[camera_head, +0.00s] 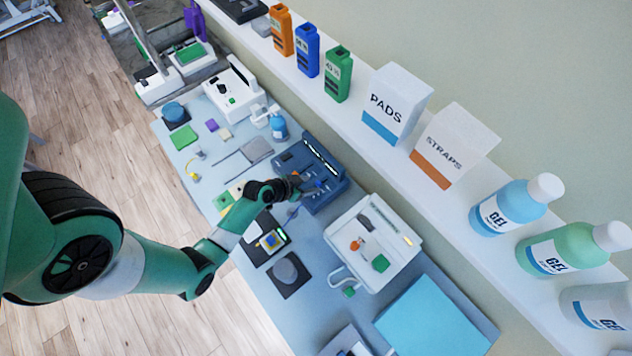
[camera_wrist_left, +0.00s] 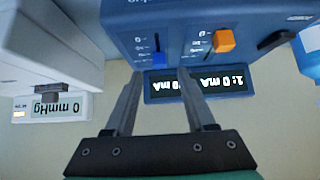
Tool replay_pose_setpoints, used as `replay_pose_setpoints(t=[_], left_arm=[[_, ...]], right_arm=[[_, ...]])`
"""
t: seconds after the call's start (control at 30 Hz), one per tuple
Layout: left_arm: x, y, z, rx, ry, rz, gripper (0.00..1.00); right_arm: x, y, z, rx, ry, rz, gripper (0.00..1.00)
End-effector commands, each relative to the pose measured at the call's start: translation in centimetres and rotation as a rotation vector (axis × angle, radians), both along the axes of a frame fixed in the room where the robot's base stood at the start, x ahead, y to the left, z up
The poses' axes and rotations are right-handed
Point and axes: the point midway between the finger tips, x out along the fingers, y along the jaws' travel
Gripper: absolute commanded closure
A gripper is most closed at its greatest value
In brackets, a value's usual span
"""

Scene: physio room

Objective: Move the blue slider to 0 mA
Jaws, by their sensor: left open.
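The blue stimulator box (camera_head: 327,198) lies on the blue-grey table near the wall shelf. In the left wrist view the box (camera_wrist_left: 130,22) fills the top middle. Its blue slider (camera_wrist_left: 159,59) sits in the left slot, and an orange slider (camera_wrist_left: 224,41) is in the slot to its right. A dark display (camera_wrist_left: 240,82) shows upside-down mA readings, and a finger partly hides the left one. My left gripper (camera_head: 301,184) is at the box. In the wrist view the open left gripper (camera_wrist_left: 159,74) has a fingertip on either side of the blue slider, apart from it. My right gripper is not seen.
A white device (camera_wrist_left: 45,45) with a 0 mmHg display stands left in the wrist view. A white tray (camera_head: 410,262) with small items is right of the box in the head view. A shelf with bottles and boxes, including the PADS box (camera_head: 397,100), runs along the wall.

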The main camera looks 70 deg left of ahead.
Motion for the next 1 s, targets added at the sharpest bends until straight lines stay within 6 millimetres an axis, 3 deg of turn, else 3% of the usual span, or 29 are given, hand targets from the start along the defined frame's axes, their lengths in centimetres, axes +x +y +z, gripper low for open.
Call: replay_pose_setpoints(t=[0.2,0.57,0.87,1.0], left_arm=[[2.3,0.7,-2.6,0.000,0.000,-0.001,0.45],[2.8,0.9,-2.9,0.000,0.000,0.000,0.47],[2.8,0.9,-2.9,0.000,0.000,0.000,1.00],[2.8,0.9,-2.9,0.000,0.000,0.000,1.00]], right_arm=[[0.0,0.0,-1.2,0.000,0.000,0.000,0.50],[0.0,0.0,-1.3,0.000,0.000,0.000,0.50],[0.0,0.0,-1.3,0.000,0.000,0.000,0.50],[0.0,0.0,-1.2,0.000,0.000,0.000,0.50]])
